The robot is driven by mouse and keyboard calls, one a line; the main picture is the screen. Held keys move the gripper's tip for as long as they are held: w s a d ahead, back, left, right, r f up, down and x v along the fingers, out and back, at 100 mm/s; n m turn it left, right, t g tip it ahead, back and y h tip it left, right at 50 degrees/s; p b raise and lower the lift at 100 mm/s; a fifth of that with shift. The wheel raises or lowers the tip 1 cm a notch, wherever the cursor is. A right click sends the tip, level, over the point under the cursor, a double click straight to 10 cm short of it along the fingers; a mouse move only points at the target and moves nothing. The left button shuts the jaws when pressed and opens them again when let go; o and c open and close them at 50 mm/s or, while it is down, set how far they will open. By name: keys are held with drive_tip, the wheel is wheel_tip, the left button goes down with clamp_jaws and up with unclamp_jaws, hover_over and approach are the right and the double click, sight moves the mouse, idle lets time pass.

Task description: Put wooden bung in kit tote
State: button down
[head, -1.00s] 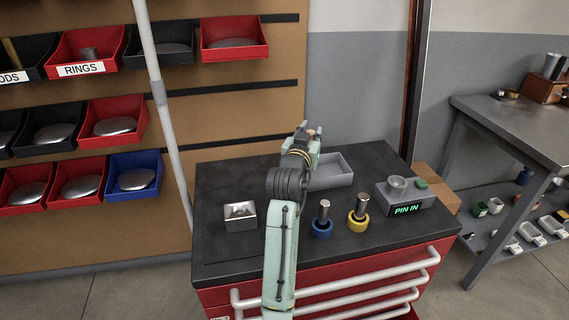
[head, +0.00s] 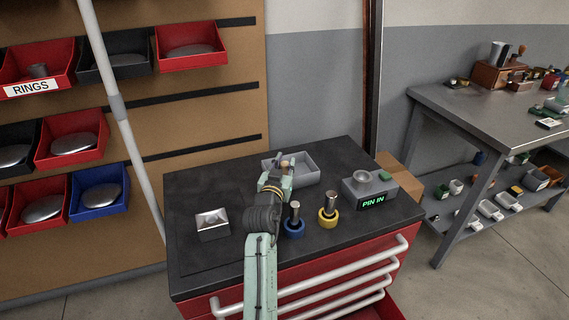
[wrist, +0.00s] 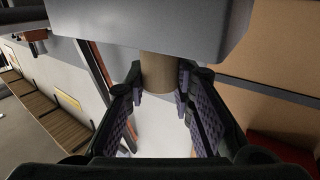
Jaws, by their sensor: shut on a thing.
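My gripper (head: 281,170) is shut on a tan-brown cylinder, which looks like the wooden bung (wrist: 158,72). The wrist view shows the bung between the finger pads. A grey open tray, apparently the kit tote (head: 308,172), sits at the back of the black cart top. My gripper overlaps the tote's left part in the head view; its height above the floor of the tote is hard to tell. A grey block (wrist: 150,28) fills the top of the wrist view, partly hiding the bung.
On the cart top (head: 190,255) are a silver block (head: 212,226) at left, blue-ringed (head: 294,222) and yellow-ringed (head: 329,212) pins in front, and a "PIN IN" box (head: 368,188) at right. A bin rack stands behind left, a grey bench (head: 470,115) at right.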

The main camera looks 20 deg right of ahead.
drive_tip(key=shift+f, duration=0.2)
drive_tip(key=c, duration=1.4)
unclamp_jaws()
drive_tip(key=shift+o, duration=0.2)
